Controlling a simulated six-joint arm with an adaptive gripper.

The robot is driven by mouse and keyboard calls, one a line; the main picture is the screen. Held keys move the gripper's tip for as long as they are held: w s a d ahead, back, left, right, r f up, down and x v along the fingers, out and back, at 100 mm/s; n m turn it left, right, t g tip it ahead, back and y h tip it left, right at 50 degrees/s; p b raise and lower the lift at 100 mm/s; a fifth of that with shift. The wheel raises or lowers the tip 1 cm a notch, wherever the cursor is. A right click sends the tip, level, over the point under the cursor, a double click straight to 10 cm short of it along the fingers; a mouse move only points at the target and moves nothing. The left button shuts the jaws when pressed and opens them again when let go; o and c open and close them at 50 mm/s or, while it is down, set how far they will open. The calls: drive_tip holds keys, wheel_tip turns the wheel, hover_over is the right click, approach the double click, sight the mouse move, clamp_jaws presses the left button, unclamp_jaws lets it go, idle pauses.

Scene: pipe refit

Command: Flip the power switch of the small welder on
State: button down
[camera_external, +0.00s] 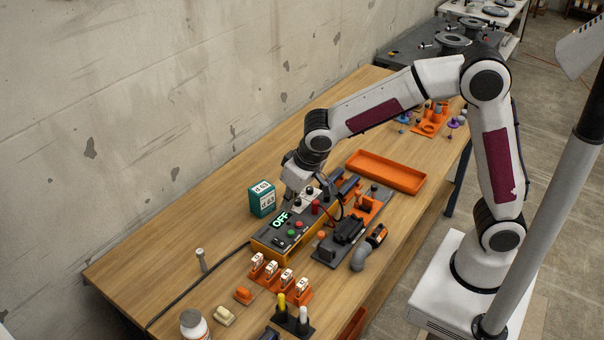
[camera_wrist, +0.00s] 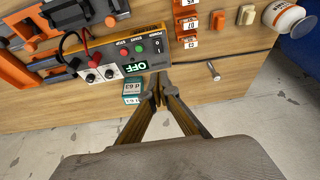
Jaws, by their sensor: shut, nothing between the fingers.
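The small welder is a grey box with yellow sides (camera_external: 258,247), on the wooden table. Its lit display (camera_external: 280,218) reads OFF; the display also shows in the wrist view (camera_wrist: 135,67). A dark power switch (camera_wrist: 157,46) sits under the POWER label at one end of the panel, beside a green button (camera_wrist: 139,48) and a red button (camera_wrist: 124,52). My gripper (camera_external: 287,207) is shut and empty, pointing down near the display in the external view. In the wrist view my fingertips (camera_wrist: 156,77) are together beside the panel edge; contact cannot be told.
A teal box (camera_external: 262,199) stands close to the welder on the wall side. Orange holders (camera_external: 280,280) with white blocks are in front. A dark fixture (camera_external: 345,235) and an orange tray (camera_external: 386,172) lie to the right.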

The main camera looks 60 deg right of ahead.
sight(275, 239)
drive_tip(key=shift+f, duration=0.15)
drive_tip(key=shift+s+x, duration=0.2)
drive_tip(key=shift+x, duration=3.2)
drive_tip(key=shift+s+x, duration=0.2)
drive_tip(key=shift+x, duration=3.2)
drive_tip(key=shift+w+d+f, duration=0.15)
drive_tip(key=shift+f, duration=0.1)
drive_tip(key=shift+w+d+f+g, duration=0.1)
drive_tip(key=shift+w+f+g, duration=0.1)
drive_tip(key=shift+g, duration=0.4)
drive_tip(key=shift+w+a+f+g, duration=0.1)
drive_tip(key=shift+a+f+g, duration=0.2)
drive_tip(key=shift+g, duration=0.7)
drive_tip(key=shift+f, duration=0.1)
